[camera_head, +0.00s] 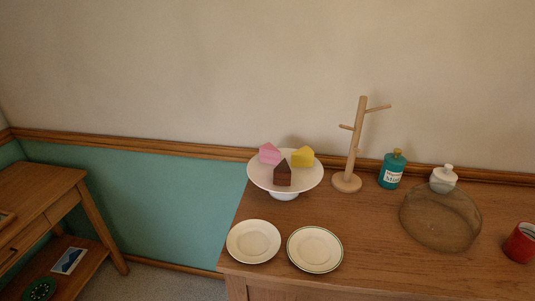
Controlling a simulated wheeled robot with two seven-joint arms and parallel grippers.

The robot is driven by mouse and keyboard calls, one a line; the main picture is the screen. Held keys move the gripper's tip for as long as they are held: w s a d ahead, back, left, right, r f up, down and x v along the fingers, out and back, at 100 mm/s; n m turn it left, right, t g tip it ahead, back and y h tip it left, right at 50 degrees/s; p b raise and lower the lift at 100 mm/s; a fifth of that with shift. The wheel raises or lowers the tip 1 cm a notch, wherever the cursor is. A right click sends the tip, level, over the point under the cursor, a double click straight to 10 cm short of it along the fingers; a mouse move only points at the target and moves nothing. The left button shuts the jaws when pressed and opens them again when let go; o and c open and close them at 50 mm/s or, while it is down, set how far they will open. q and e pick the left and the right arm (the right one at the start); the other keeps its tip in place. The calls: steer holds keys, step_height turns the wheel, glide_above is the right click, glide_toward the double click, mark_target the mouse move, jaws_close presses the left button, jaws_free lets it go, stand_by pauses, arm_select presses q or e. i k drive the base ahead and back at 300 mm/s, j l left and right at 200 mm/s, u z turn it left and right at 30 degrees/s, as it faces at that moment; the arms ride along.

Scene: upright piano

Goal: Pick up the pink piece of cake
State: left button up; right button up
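The pink piece of cake (269,155) sits on a white cake stand (258,178), on the left of its plate. A yellow piece of cake (303,157) sits to its right and a brown piece (282,174) sits in front of the two. The pink piece is partly overlapped at its lower right by the brown piece. The stand is near the back left of the wooden sideboard. Neither of my grippers shows in the head view.
Two plates (253,241) (315,249) lie at the sideboard's front left edge. Behind the right part stand a wooden mug tree (355,145), a teal jar (391,171) and a white lidded pot (443,179). A clear brownish dome (440,218) and a red cup (521,243) are at right. A wooden table (50,190) stands at far left.

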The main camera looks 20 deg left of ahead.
mark_target(269, 154)
steer(key=j+z, duration=0.3)
steer(key=j, duration=0.35)
steer(key=i+j+z, duration=0.1)
steer(key=j+z, duration=0.2)
steer(key=j, duration=0.35)
steer(key=j+z, duration=0.3)
steer(key=j, duration=0.3)
steer(key=k+j+z, duration=0.3)
steer(key=j, duration=0.3)
steer(key=i+j, duration=0.05)
steer(key=i, duration=0.05)
